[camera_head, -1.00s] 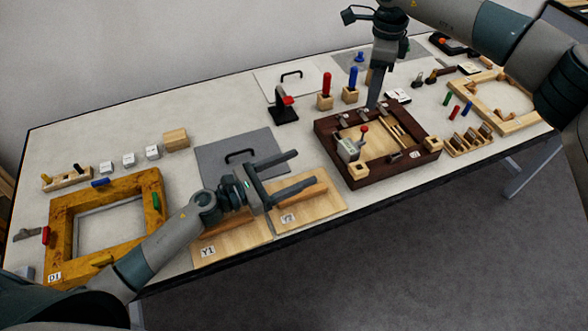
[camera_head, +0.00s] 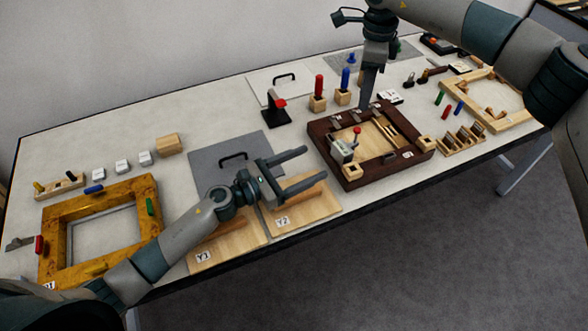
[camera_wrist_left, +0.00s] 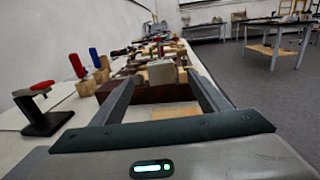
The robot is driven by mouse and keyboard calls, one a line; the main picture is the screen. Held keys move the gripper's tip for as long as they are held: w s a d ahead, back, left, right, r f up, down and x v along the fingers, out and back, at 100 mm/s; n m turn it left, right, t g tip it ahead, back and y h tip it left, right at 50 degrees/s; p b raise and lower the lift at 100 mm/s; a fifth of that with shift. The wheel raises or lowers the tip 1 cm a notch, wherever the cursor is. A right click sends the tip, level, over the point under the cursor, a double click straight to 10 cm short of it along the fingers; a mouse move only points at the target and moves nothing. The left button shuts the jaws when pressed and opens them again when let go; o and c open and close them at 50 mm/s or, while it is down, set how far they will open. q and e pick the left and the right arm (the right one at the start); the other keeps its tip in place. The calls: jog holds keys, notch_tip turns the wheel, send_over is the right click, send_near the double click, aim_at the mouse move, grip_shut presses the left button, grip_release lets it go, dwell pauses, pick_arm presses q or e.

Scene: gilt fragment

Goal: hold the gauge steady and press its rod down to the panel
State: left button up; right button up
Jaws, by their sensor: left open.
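The gauge (camera_head: 343,151) is a small pale grey block with a rod topped by a red knob (camera_head: 357,130). It stands at the near left of the dark wooden frame (camera_head: 352,182), beside the light wood panel (camera_head: 373,139). The rod's lower end is too small to make out. My left gripper (camera_head: 316,163) is open and empty, short of the gauge on its left. In the left wrist view a grey block, likely the gauge (camera_wrist_left: 162,72), shows beyond and between the fingers. My right gripper (camera_head: 367,98) points down near the frame's far edge; its finger gap is not discernible.
A black stand with a red top (camera_head: 276,110) and red and blue handles in wooden blocks (camera_head: 318,103) stand behind. Boards Y1 (camera_head: 228,253) and Y2 (camera_head: 303,211) lie below my left gripper. A yellow frame (camera_head: 56,235) lies left. The table's front edge is close.

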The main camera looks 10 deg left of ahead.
aim_at(337, 151)
pick_arm(q)
jog(key=x, duration=1.2)
jog(key=c, duration=1.2)
pick_arm(e)
jog(key=shift+f, duration=0.25)
grip_shut()
jog(key=shift+f+n, duration=0.7)
jog(key=shift+f, duration=1.2)
jog(key=shift+f, duration=2.2)
